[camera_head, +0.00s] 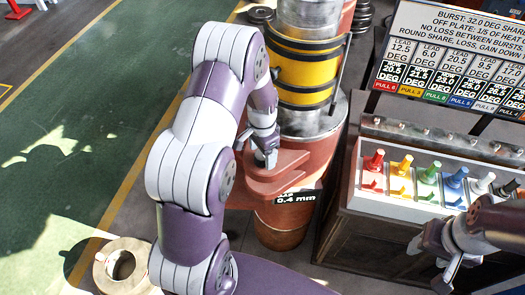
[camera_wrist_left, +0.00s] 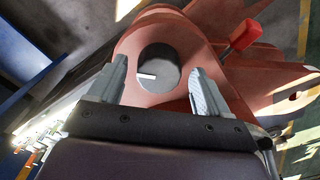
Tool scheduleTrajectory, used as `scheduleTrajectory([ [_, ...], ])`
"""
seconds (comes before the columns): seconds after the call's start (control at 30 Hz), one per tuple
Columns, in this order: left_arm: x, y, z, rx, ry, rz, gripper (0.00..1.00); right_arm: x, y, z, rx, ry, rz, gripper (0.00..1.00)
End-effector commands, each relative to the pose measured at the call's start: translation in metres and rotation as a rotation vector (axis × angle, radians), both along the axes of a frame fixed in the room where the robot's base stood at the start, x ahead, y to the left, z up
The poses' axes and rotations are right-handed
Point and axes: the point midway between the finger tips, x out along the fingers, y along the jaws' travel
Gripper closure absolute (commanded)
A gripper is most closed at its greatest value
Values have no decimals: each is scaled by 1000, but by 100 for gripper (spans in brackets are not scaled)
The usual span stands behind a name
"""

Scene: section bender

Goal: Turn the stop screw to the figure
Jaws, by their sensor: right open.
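The stop screw (camera_wrist_left: 158,72) appears in the left wrist view as a grey round head with a white mark, set in a hole of a red-brown casting (camera_wrist_left: 138,42). The casting (camera_head: 283,172) also shows in the head view, with a black plate (camera_head: 296,198) reading "0.4 mm", its upper line unclear. My left gripper (camera_wrist_left: 160,88) is open, one finger to each side of the screw head, with visible gaps. In the head view, my left gripper (camera_head: 266,150) points down at the casting, and the screw is hidden there. My right gripper (camera_head: 447,268) is open and empty at the lower right.
A row of coloured levers, including a red one (camera_head: 373,162), stands on a cabinet (camera_head: 385,232) at right. A board (camera_head: 458,50) above lists degree figures. A yellow-banded column (camera_head: 302,72) stands behind the casting.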

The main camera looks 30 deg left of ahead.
Motion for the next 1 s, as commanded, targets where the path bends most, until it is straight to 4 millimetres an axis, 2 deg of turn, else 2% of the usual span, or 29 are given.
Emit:
scheduleTrajectory([
  [0.17, 0, 0, 3, 0, 0, 0, 22, 0, 0, -3, 0, 0, 0, 44],
  [0.27, 0, 0, 18, 0, -4, 0, 22, 0, 0, -10, 0, 0, 0, 44],
  [0.5, 0, 0, 83, 1, -7, 0, 22, 0, 0, -28, 0, 0, 0, 44],
  [0.7, -1, 1, 119, 0, -2, 0, 22, 0, 0, -34, 0, 0, 0, 44],
  [1.0, -2, 0, 127, -1, 0, 0, 22, 0, 0, -34, 0, 0, 0, 44],
])
